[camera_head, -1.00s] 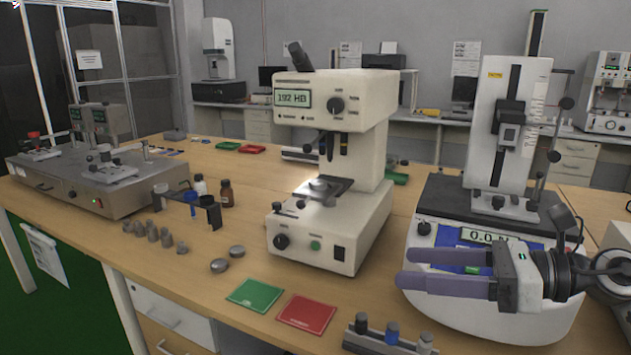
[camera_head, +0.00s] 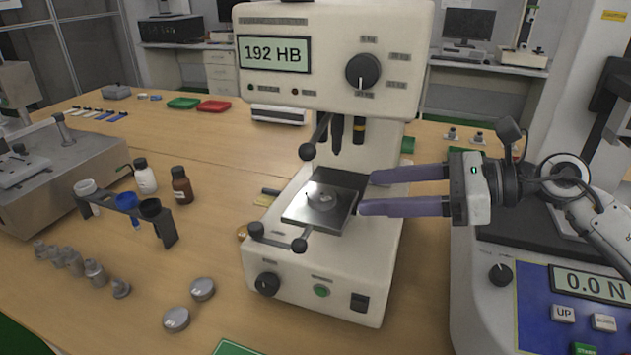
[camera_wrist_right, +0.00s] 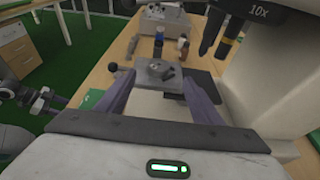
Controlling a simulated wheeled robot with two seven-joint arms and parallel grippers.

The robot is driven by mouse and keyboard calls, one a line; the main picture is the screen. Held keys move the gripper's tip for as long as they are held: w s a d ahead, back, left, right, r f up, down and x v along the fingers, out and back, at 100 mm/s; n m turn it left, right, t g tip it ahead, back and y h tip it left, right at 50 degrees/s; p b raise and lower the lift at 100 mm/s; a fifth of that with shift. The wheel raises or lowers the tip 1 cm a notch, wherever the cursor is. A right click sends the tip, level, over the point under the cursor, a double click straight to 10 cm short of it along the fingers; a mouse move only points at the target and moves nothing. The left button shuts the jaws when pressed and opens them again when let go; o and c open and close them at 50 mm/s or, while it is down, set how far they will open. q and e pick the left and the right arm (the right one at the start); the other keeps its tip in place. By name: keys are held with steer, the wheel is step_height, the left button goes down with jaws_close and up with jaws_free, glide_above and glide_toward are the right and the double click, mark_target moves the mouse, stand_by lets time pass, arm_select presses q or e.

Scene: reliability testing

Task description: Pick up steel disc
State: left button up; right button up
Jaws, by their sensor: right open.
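A small steel disc (camera_head: 322,194) lies on the square metal stage (camera_head: 316,220) of the hardness tester (camera_head: 322,268); it also shows in the right wrist view (camera_wrist_right: 168,72). My right gripper (camera_head: 366,193) reaches in from the right with its two purple fingers apart and nothing between them. Its fingertips are at the right edge of the stage, a short way from the disc. In the wrist view the stage lies just ahead, between and beyond the fingertips. Two more grey discs, one (camera_head: 176,319) and another (camera_head: 203,289), lie on the bench in front.
The tester's head and indenter (camera_head: 337,137) hang above the stage. A handle with dark knobs (camera_head: 277,238) sits at its front. A small rack (camera_head: 128,204), bottles (camera_head: 181,185) and several grey weights (camera_head: 70,261) stand left. A force tester (camera_head: 575,285) is at right.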

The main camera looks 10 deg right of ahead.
mark_target(323, 194)
steer(key=p+x, duration=0.2)
steer(key=x, duration=0.5)
steer(key=shift+a+r, duration=0.1)
steer(key=shift+r, duration=0.1)
steer(key=shift+w+a+f, duration=0.2)
steer(key=shift+a+f, duration=0.1)
steer(key=shift+a, duration=0.05)
steer(key=c, duration=1.4)
steer(key=shift+o, duration=0.2)
steer(key=shift+r, duration=0.1)
